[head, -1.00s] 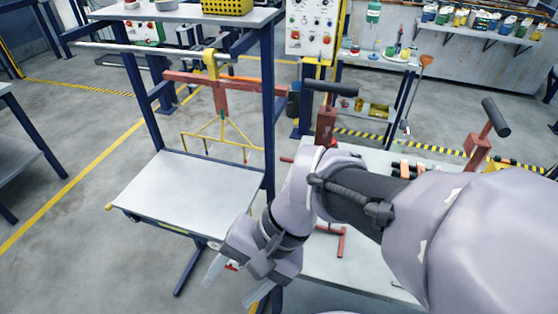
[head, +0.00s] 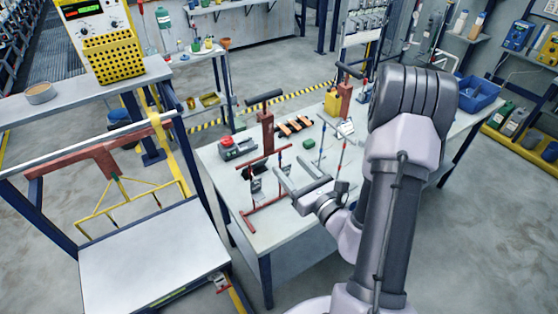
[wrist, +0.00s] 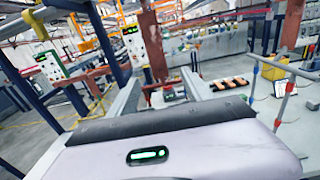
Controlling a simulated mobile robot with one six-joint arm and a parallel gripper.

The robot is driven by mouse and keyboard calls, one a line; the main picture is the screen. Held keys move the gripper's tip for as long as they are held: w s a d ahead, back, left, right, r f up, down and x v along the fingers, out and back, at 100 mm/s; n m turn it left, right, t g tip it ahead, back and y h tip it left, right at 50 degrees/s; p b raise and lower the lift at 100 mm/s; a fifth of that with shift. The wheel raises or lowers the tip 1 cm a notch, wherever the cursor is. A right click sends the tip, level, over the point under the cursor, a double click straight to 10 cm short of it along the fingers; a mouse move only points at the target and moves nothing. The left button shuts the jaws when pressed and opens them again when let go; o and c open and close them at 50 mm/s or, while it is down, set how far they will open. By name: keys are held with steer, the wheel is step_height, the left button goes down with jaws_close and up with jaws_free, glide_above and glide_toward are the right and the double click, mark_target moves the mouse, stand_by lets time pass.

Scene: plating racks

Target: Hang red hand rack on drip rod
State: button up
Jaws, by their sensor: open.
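A red frame (head: 255,208) with thin uprights, a crossbar and a foot bar stands on the worktable (head: 300,236); it looks like the red hand rack, though I cannot be sure. My gripper (head: 298,177) is open and empty, just right of this frame in the head view. Its fingers also show in the wrist view (wrist: 158,95), with nothing between them. The grey drip rod (head: 75,155) crosses the blue stand at left. A rack with a red bar (head: 100,158) and yellow prongs hangs at it.
Red posts with black handles (head: 267,130) stand on the worktable, near a red-and-grey box (head: 237,148) and orange-topped blocks (head: 294,126). A blue bin (head: 478,94) is at the far right. A pale tray surface (head: 155,255) lies below the rod.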

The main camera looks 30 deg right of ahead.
mark_target(269, 146)
steer(key=w, duration=0.9)
steer(key=w+a, duration=0.1)
steer(key=w, duration=0.3)
steer(key=shift+w, duration=0.3)
steer(key=shift+w+d, duration=0.1)
steer(key=shift+w, duration=0.3)
jaws_close()
steer(key=c, duration=0.8)
jaws_free()
jaws_close()
steer(key=shift+r+p, duration=1.1)
steer(key=shift+r, duration=0.1)
